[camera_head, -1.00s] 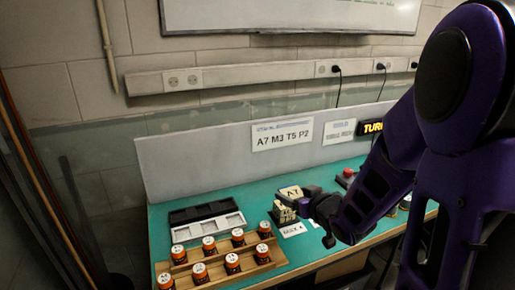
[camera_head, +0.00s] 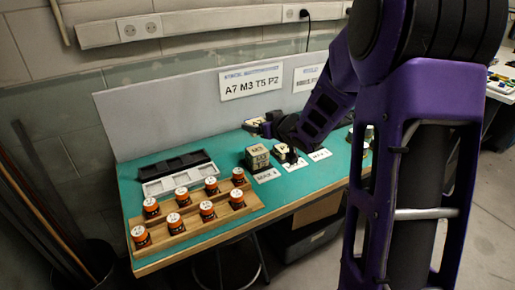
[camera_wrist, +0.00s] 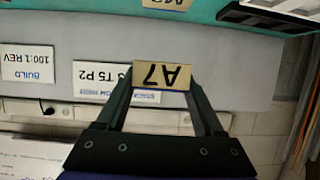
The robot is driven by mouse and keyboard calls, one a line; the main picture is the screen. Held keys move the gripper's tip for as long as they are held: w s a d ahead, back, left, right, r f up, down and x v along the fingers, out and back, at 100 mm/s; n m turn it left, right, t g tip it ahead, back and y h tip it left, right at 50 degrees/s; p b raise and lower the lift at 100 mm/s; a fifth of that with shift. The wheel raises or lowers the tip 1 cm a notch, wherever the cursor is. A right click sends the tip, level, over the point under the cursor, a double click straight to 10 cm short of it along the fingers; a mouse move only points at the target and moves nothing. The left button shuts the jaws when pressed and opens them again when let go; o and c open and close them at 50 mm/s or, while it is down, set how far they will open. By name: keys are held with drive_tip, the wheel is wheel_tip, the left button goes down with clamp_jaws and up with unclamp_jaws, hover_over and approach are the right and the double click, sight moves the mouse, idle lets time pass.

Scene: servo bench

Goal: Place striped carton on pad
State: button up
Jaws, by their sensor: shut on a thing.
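My gripper (camera_head: 257,124) is shut on a cream block marked A7 (camera_wrist: 162,76). In the wrist view the block sits between the two dark fingertips, its lettering upside down. In the head view the gripper is above the back of the green bench, behind a stack of labelled blocks (camera_head: 257,156). I cannot make out stripes on the held block or on any other thing. No thing stands out clearly as a pad; white cards (camera_head: 268,175) lie on the bench by the stack.
Orange-and-black cylinders with white tops (camera_head: 209,185) stand in a stepped wooden rack (camera_head: 170,229) at the front left. Black and white trays (camera_head: 165,185) lie behind it. A low grey panel (camera_head: 150,120) carrying a sign, A7 M3 T5 P2 (camera_head: 250,87), backs the bench.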

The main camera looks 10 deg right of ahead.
sight(258, 150)
drive_tip(key=shift+f+b, duration=0.7)
drive_tip(key=shift+f, duration=2.45)
drive_tip(key=shift+f, duration=0.3)
drive_tip(key=o, duration=1.4)
drive_tip(key=shift+r, duration=0.1)
